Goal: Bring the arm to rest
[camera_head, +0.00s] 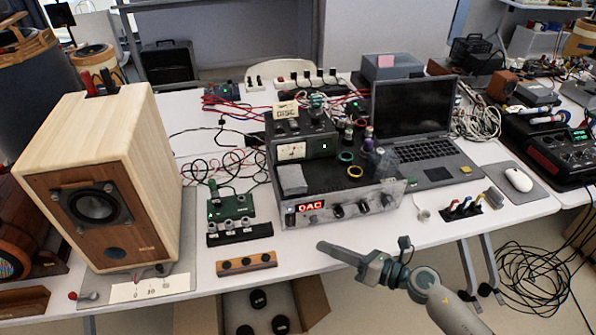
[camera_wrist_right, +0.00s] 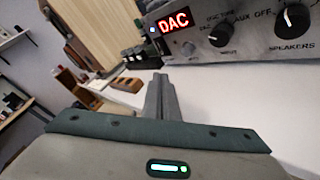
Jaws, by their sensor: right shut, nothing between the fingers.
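My right gripper (camera_head: 322,246) reaches in from the lower right in the head view, just over the front edge of the white table. Its fingers are together and hold nothing; they also show closed in the right wrist view (camera_wrist_right: 160,82). The silver amplifier (camera_head: 340,206) with a red "DAC" display stands behind the gripper, apart from it. In the right wrist view the amplifier's front panel (camera_wrist_right: 222,35) fills the top right. My left gripper is not in the head view.
A wooden speaker (camera_head: 135,180) stands at the left. A wooden block with holes (camera_head: 246,264) lies near the front edge. An open laptop (camera_head: 430,150) and a white mouse (camera_head: 518,180) are at the right. A cardboard box (camera_head: 308,300) sits below the table, and black cables (camera_head: 540,275) lie on the floor.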

